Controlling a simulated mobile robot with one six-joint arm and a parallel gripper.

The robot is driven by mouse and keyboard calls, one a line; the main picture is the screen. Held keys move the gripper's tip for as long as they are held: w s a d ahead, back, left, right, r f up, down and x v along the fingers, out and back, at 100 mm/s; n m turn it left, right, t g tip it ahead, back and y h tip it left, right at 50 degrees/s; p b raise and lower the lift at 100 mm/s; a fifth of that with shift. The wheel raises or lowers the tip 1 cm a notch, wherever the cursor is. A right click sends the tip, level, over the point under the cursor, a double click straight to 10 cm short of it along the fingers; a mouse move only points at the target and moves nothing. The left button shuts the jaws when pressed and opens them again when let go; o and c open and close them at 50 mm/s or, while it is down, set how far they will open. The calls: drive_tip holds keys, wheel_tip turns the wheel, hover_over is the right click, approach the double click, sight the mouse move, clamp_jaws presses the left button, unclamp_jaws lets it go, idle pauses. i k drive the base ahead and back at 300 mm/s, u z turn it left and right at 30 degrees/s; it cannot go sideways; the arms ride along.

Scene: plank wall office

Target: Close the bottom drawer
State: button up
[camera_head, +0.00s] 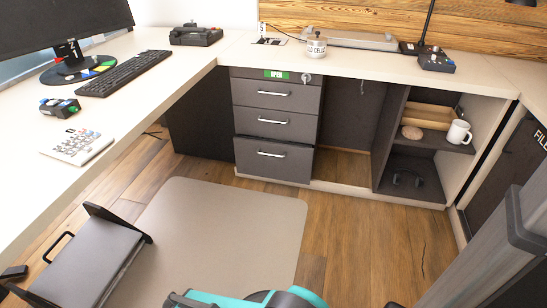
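The bottom drawer (273,160) is the lowest of three dark grey drawers under the far desk, with a horizontal silver handle (271,154). Its front stands slightly forward of the drawers above, with a dark gap along its top edge. The middle drawer (275,122) and top drawer (277,92) look flush. Part of my teal and black arm shows at the bottom edge, well short of the drawers. My gripper cannot be made out.
A beige mat (220,225) lies on the wooden floor before the drawers. A dark grey panelled object with a black handle (85,260) stands at lower left. Right of the drawers is an open recess, then shelves with a white mug (458,133). The desk (160,100) borders the left side.

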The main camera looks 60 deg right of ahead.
sight(255, 156)
drive_tip(key=z, duration=0.2)
drive_tip(key=k, duration=0.8)
drive_tip(key=z, duration=0.6)
drive_tip(key=k, duration=0.45)
drive_tip(key=z, duration=0.35)
drive_tip(key=i, duration=1.25)
drive_tip(key=u, duration=0.5)
drive_tip(key=i, duration=0.7)
drive_tip(key=u, duration=0.2)
